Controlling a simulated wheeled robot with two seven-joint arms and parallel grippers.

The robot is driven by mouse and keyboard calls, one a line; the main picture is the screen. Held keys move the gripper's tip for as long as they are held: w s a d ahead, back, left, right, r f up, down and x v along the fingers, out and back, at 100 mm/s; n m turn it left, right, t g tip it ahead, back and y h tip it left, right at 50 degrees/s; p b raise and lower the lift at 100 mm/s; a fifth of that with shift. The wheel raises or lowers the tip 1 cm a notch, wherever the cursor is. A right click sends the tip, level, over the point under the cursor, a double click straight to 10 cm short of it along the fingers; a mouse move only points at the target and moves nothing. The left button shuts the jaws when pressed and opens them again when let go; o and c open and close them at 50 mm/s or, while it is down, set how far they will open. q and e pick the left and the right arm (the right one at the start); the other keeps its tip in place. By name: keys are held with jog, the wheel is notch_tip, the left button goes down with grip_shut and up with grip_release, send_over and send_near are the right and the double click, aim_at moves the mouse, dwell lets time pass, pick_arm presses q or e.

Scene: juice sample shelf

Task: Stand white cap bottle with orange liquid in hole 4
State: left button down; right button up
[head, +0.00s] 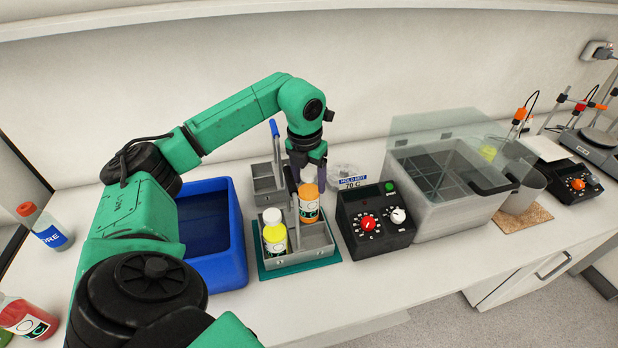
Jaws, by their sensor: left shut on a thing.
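My left gripper (307,172) points down over the right part of a grey metal carrier (312,252). It is shut on a bottle with orange liquid (308,192), which is upright with a white and green label. No hole numbers are readable. My right gripper is out of view.
The carrier stands on a green mat (325,258). A blue bin (226,268) is at left, a black control box (375,238) and a clear-lidded bath (450,205) at right.

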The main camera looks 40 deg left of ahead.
pick_arm(q)
jog(key=shift+f+b, duration=1)
jog(key=shift+f, duration=0.45)
dwell(0.3)
grip_release()
jog(key=shift+s, duration=0.1)
jog(key=shift+d, duration=0.15)
jog(key=r, duration=0.5)
jog(key=r+b, duration=0.1)
jog(key=r, duration=0.2)
jog(key=shift+s+d+r, duration=0.1)
jog(key=shift+s+d, duration=0.05)
jog(key=shift+s, duration=0.25)
jog(key=r+p, duration=0.1)
jog(key=r, duration=0.1)
jog(key=r+p, duration=0.1)
jog(key=r, duration=0.3)
jog(key=shift+s+d+r+p, duration=0.1)
jog(key=shift+s+r+p, duration=0.15)
jog(key=shift+s+p, duration=0.15)
